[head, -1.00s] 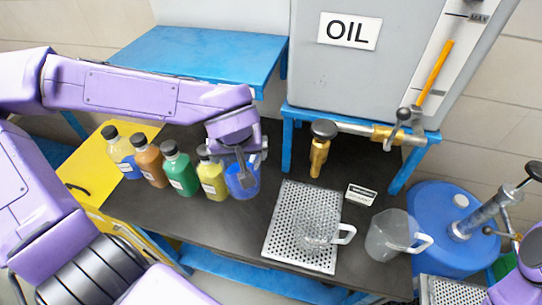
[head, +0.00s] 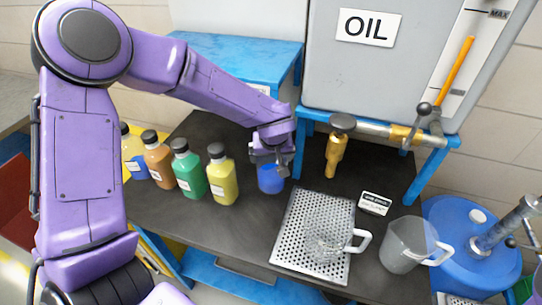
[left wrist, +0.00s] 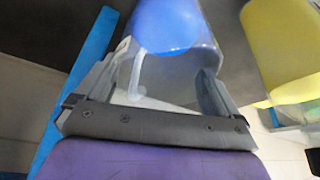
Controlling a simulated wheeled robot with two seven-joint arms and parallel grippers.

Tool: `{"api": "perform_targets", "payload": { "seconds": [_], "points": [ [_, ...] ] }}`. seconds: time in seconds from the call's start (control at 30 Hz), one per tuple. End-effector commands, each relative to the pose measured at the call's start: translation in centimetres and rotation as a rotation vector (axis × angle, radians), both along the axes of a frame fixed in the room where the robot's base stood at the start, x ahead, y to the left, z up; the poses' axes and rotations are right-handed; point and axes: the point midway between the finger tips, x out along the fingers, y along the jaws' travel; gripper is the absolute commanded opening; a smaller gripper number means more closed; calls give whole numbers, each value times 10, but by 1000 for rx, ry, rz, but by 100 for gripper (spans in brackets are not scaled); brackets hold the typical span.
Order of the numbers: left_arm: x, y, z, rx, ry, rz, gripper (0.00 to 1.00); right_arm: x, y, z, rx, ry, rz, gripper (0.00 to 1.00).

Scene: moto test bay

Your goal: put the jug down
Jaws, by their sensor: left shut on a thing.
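My left gripper (head: 268,152) is shut on a clear jug with blue contents (head: 271,179). In the left wrist view the jug (left wrist: 165,25) sits between the two fingers, with a pale handle inside the grip area. The jug is over the black worktop (head: 240,228), right of the yellow bottle and left of the perforated tray. I cannot tell whether its base touches the worktop. My right gripper is not in view.
Several capped bottles, including a green bottle (head: 187,172) and a yellow bottle (head: 222,178), stand to the left. A clear jug (head: 325,241) is on the perforated tray (head: 300,215); another jug (head: 400,250) stands right. A brass tap (head: 335,155) hangs behind.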

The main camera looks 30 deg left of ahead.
Motion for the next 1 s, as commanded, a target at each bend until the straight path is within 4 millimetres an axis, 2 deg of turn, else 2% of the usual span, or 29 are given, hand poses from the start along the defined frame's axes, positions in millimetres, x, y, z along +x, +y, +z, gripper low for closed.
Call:
{"api": "perform_targets", "payload": {
  "seconds": [0.33, 0.37, 0.67, 0.77, 1.0],
  "points": [
    [0, 0, -3, 0, -2, 1, 25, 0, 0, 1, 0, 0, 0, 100],
    [0, 0, -4, 0, 0, 0, 99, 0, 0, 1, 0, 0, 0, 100],
    [0, 0, 1, 0, -2, 1, 100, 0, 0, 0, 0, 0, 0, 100],
    [-5, -4, 18, -2, -5, 1, 100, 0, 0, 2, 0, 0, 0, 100],
    [-25, -19, 76, -3, -6, 1, 100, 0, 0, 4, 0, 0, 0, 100]
  ]
}}
